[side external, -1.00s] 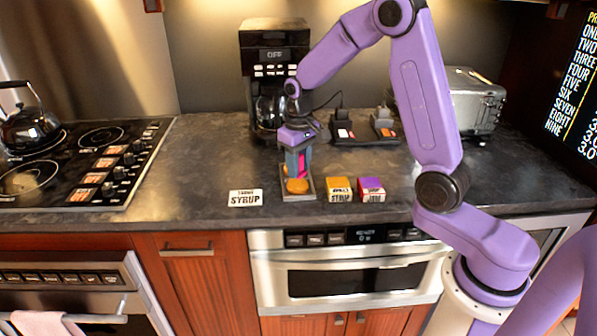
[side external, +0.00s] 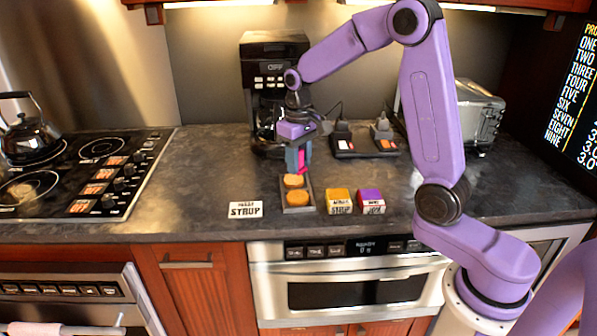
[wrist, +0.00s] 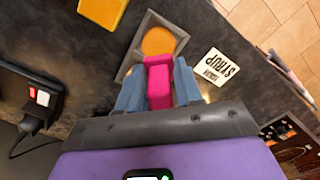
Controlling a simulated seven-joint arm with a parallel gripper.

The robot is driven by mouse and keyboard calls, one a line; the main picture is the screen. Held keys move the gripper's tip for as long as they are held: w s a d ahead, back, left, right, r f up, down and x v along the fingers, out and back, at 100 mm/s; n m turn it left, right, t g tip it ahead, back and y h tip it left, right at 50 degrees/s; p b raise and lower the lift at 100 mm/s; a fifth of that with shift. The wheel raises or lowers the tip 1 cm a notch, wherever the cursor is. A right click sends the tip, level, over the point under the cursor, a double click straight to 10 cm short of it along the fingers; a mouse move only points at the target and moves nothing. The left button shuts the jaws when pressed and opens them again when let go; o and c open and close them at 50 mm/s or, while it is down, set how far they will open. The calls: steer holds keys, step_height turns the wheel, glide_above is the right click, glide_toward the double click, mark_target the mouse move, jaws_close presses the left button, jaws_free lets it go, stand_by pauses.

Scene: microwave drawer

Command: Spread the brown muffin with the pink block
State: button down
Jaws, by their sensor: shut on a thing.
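Two round golden-brown muffins, a far one (side external: 294,181) and a near one (side external: 297,199), lie on a small grey tray (side external: 311,202). My gripper (side external: 298,163) is shut on the pink block (side external: 302,160), just behind and above the far muffin. In the wrist view the pink block (wrist: 158,85) sits between my blue-grey fingers (wrist: 158,92). One muffin (wrist: 158,41) shows beyond it there, on the tray (wrist: 126,70); the other is hidden. I cannot tell whether the block touches the far muffin.
A white syrup card (side external: 245,210) lies left of the tray. An orange box (side external: 339,200) and a purple-topped box (side external: 371,201) stand to its right. A coffee maker (side external: 262,75) stands behind my gripper, and a power strip (side external: 362,145) lies back right. Free counter lies left.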

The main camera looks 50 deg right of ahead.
stand_by(0.5)
steer(key=s+d+g+y, duration=0.1)
steer(key=s+d+g, duration=0.3)
steer(key=s+d, duration=0.3)
steer(key=shift+w+d+f, duration=0.1)
steer(key=shift+f, duration=0.9)
steer(key=shift+w+d+f, duration=0.15)
steer(key=shift+f, duration=0.9)
steer(key=shift+w+d+f, duration=0.1)
steer(key=shift+f, duration=0.9)
steer(key=shift+f, duration=0.4)
steer(key=shift+r, duration=0.15)
step_height(320, 180, up, 7)
steer(key=shift+f, duration=0.2)
stand_by(0.3)
